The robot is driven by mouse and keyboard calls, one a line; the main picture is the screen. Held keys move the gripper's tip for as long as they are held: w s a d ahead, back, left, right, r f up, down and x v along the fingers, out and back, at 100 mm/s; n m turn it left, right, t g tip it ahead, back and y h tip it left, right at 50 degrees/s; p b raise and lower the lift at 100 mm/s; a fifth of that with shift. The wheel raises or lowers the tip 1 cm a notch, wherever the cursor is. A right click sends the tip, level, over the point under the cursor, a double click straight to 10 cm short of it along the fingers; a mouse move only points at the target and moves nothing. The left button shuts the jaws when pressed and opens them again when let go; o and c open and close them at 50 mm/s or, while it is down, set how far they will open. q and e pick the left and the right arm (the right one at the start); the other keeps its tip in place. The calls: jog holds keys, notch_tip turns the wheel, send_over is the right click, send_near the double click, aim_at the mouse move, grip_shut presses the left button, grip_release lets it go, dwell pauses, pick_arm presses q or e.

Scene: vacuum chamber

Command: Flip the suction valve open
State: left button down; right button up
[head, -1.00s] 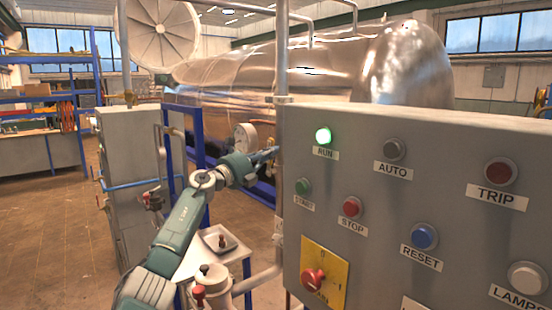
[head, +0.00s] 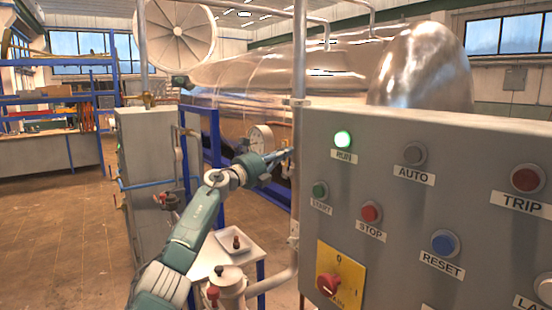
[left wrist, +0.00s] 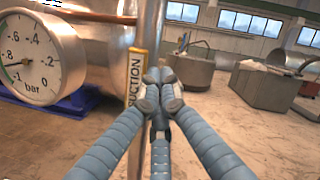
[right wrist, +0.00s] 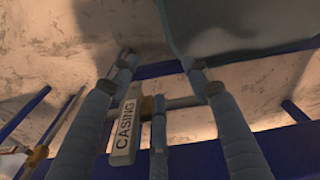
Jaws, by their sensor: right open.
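My left gripper (head: 288,153) is beside the vertical pipe left of the control panel. In the left wrist view its fingertips (left wrist: 160,88) are together in front of the steel pipe (left wrist: 152,40). A yellow strip (left wrist: 137,76) with black lettering, partly covered and ending in "UCTION", stands upright just left of the fingertips. I cannot see anything gripped between them. The valve body is not clearly visible. My right gripper (right wrist: 160,75) is open; a pale "CASING" tag (right wrist: 125,128) shows between its fingers, and I cannot tell whether they touch it.
The grey control panel (head: 450,150) with buttons stands close on the right. A pressure gauge (head: 261,139) is left of the gripper and large in the left wrist view (left wrist: 35,60). A small table with a tray (head: 236,245) is below. Open floor (head: 60,225) lies left.

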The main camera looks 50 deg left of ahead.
pick_arm(q)
jog(key=v, duration=1.1)
jog(key=shift+s, duration=0.4)
jog(key=shift+d+f, duration=0.1)
dwell(0.3)
